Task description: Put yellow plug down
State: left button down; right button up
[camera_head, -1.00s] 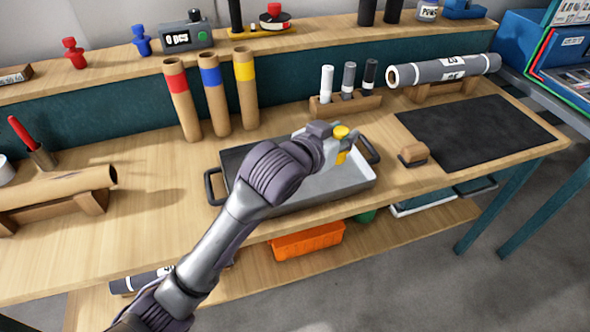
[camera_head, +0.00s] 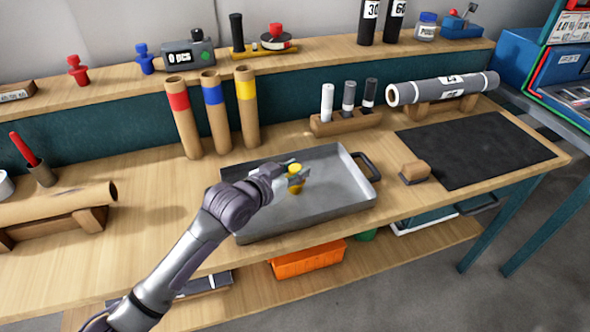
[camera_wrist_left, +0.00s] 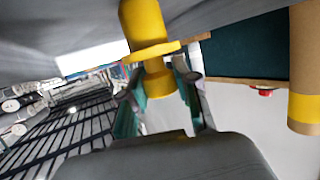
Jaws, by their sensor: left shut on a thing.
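The yellow plug (camera_head: 295,169) is upright over the grey metal tray (camera_head: 335,205) on the bench, near the middle of its floor. My left gripper (camera_head: 296,180) reaches in from the left and is shut on the plug. In the left wrist view the plug (camera_wrist_left: 145,28) has a wide collar, and its narrower end sits between the fingers of my left gripper (camera_wrist_left: 157,82). The plug's other end runs up to the grey tray surface (camera_wrist_left: 60,30); I cannot tell whether it touches. My right gripper is not in view.
Cardboard tubes with red (camera_head: 182,118), blue (camera_head: 214,112) and yellow (camera_head: 247,108) bands stand behind the tray. A wooden marker holder (camera_head: 345,123) stands behind right. A wooden block (camera_head: 414,173) and black mat (camera_head: 478,150) lie to the right. The tray's right half is empty.

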pick_arm(q)
jog(key=c, duration=0.8)
grip_release()
jog(key=shift+c, duration=0.2)
jog(key=shift+s+r, duration=0.1)
jog(key=v, duration=1.2)
